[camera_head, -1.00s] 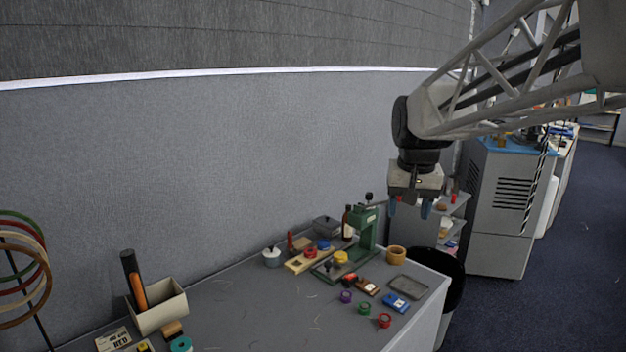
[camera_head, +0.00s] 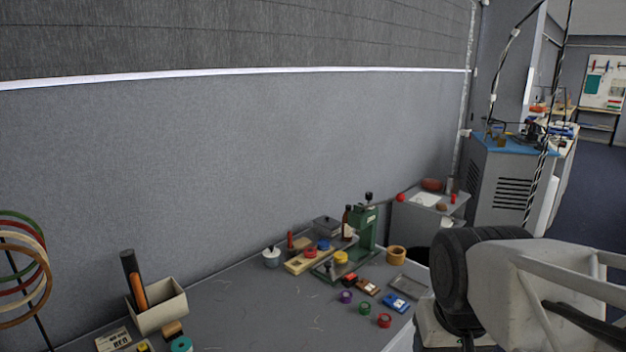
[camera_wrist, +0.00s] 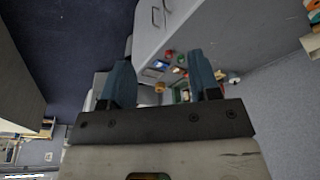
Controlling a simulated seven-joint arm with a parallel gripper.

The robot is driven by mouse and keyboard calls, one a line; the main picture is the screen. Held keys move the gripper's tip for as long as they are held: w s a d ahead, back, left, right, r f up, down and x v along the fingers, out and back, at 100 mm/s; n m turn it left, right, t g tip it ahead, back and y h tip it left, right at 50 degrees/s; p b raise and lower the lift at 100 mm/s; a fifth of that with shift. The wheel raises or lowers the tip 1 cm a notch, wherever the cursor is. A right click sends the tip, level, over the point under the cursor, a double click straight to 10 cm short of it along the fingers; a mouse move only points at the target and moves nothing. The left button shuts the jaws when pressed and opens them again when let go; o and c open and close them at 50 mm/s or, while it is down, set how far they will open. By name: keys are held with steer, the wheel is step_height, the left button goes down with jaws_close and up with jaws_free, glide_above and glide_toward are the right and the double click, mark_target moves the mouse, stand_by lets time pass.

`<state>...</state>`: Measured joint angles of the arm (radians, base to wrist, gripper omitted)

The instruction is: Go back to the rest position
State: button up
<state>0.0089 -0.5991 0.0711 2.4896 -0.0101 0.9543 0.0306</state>
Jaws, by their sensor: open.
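My gripper (camera_wrist: 160,82) shows in the wrist view with its two blue fingers apart and nothing between them. Past the fingers, the end of the grey table (camera_wrist: 228,40) and small coloured items on it are visible. In the head view my arm is at the lower right, beside the right end of the table (camera_head: 240,310). The fingers are out of sight there, at or below the picture's lower edge.
A green press (camera_head: 365,232), a wooden tray (camera_head: 300,263), a wooden ring (camera_head: 396,254) and several small coloured rolls stand on the table's right part. A beige bin (camera_head: 160,309) stands at left. A grey cabinet (camera_head: 500,185) stands behind my arm.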

steer(key=shift+s+f, duration=0.75)
steer(key=shift+s, duration=0.3)
